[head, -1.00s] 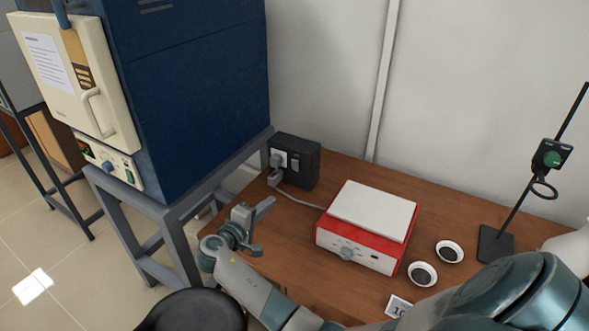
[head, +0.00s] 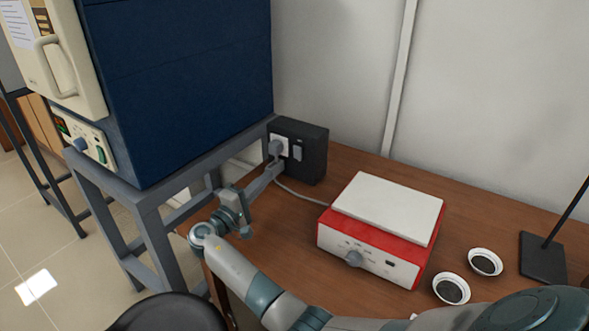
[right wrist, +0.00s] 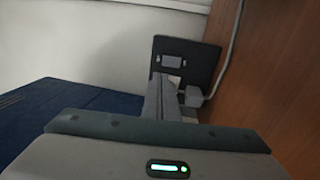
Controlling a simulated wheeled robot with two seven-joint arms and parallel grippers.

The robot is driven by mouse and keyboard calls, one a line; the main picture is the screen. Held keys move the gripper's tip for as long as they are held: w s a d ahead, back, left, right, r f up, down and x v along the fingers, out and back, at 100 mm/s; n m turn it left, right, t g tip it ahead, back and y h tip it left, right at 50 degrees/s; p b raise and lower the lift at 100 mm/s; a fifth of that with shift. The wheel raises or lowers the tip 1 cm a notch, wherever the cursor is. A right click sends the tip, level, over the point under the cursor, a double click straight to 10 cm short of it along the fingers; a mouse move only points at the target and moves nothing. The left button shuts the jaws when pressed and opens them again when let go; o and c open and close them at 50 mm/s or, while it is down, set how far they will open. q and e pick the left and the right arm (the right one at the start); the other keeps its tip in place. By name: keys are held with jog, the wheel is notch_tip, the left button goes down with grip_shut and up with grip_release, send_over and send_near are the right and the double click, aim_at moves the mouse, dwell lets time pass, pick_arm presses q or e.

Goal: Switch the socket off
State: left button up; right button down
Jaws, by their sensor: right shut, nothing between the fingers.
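The socket is a dark box (head: 314,156) on the table against the wall. In the right wrist view, the fingers (right wrist: 164,88) reach toward the box face beside the plug (right wrist: 192,96), and the switch (right wrist: 172,60) shows beyond the tips. I cannot tell whether the tips touch anything. My left gripper is not in view.
A red and white hotplate (head: 385,225) stands right of the socket, and the cable (head: 300,196) runs toward it. Two small dishes (head: 485,262) sit at its right. The blue furnace (head: 180,90) on a grey metal stand (head: 150,205) is close on the left.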

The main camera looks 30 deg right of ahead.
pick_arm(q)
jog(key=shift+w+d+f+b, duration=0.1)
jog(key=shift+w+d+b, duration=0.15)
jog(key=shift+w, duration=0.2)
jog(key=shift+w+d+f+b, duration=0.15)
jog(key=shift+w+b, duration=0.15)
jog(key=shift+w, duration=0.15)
pick_arm(e)
jog(key=shift+w+d+f, duration=0.1)
jog(key=shift+d+f, duration=0.05)
jog(key=shift+f, duration=0.8)
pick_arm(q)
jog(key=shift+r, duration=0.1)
pick_arm(e)
jog(key=shift+d, duration=0.15)
send_near(298, 151)
jog(key=x, duration=0.5)
jog(key=shift+w+d+r, duration=0.1)
jog(key=shift+w+d, duration=0.15)
jog(key=shift+d, duration=0.45)
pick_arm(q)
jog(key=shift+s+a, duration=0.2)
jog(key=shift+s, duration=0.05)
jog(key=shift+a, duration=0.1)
